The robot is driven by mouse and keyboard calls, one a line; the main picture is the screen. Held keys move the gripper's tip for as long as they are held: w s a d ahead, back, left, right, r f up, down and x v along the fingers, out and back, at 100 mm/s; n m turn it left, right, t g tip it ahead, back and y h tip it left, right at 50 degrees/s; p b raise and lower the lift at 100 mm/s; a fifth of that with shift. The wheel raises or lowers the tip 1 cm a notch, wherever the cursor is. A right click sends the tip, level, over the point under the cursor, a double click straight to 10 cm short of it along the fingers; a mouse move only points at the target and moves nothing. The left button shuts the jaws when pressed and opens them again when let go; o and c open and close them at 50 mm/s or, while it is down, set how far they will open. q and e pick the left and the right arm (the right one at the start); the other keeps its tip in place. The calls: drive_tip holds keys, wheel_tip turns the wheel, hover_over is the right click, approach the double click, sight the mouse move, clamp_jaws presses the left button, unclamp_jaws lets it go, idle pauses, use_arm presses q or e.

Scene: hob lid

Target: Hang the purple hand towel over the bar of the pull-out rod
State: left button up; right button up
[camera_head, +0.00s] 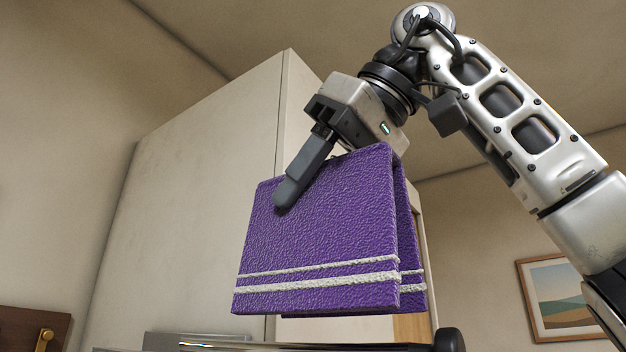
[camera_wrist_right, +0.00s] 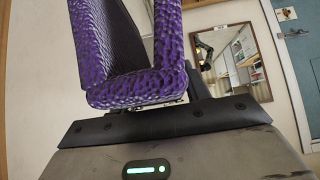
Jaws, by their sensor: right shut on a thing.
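The purple hand towel (camera_head: 318,230) has white stripes near its lower edge and hangs folded, with two layers showing. My right gripper (camera_head: 290,190) is shut on the towel near its top edge, with one finger lying across the front face. The towel also fills the upper left of the right wrist view (camera_wrist_right: 125,85). In the head view, a metal bar (camera_head: 215,347) shows at the bottom edge, below the towel. I cannot tell whether it is the bar of the pull-out rod. My left gripper is not in view.
A tall pale cabinet (camera_head: 200,170) stands behind the towel. A dark round knob (camera_head: 448,340) is at the bottom, right of the towel. A framed picture (camera_head: 560,300) hangs on the right wall. The right wrist view shows a mirror (camera_wrist_right: 230,62) and a blue-grey door (camera_wrist_right: 300,50).

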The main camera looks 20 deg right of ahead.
hover_over(317, 347)
drive_tip(key=f, duration=0.6)
drive_tip(key=shift+w+d+f, duration=0.15)
drive_tip(key=shift+w+f, duration=0.2)
drive_tip(key=shift+w, duration=0.05)
wheel_tip(317, 347, down, 4)
drive_tip(key=shift+f+b, duration=0.25)
drive_tip(key=shift+b, duration=0.7)
drive_tip(key=shift+f+b, duration=0.45)
drive_tip(key=shift+f, duration=0.3)
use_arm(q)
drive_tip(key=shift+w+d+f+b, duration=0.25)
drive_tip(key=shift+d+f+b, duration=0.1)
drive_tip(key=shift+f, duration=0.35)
use_arm(e)
drive_tip(key=shift+f, duration=0.6)
drive_tip(key=o, duration=1.2)
use_arm(q)
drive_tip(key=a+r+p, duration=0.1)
drive_tip(key=p, duration=0.2)
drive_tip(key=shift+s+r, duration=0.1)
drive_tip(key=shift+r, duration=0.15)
use_arm(e)
drive_tip(key=v, duration=1.6)
drive_tip(key=shift+s, duration=0.1)
